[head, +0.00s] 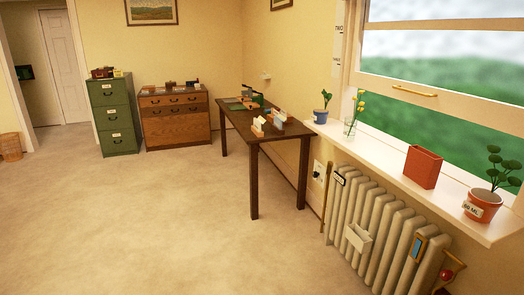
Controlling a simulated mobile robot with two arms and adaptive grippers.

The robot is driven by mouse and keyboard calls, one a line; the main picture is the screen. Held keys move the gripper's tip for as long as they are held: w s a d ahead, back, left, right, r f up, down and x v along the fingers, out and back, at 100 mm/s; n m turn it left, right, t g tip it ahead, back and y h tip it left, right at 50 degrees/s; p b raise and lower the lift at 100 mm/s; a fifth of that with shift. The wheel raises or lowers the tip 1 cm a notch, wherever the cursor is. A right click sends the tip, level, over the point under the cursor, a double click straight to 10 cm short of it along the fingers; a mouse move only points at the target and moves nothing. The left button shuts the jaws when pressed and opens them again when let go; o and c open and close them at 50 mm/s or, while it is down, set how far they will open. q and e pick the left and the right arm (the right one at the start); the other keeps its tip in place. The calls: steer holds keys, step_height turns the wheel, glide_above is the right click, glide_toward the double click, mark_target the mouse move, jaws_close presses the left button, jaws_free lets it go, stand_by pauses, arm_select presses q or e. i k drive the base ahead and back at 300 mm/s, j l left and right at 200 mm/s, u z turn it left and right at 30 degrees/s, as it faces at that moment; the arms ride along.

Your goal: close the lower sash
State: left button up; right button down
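The window is at the right of the head view. Its lower sash (440,98) is raised, with a brass handle (415,90) on its bottom rail. Below that rail is an open gap showing green outside, down to the white sill (390,152). The right part of the window is cut off by the picture edge. Neither of my grippers is in view.
On the sill stand a small blue-potted plant (323,113), a glass vase with yellow flowers (350,127), a red box (423,167) and a terracotta-potted plant (482,205). A radiator (375,225) is below. A desk (240,118) stands left; open floor lies in front.

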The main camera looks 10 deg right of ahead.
mark_target(509, 119)
steer(key=i+z, duration=0.75)
steer(key=i+j+z, duration=0.35)
steer(key=i, duration=0.15)
steer(key=i+l, duration=0.05)
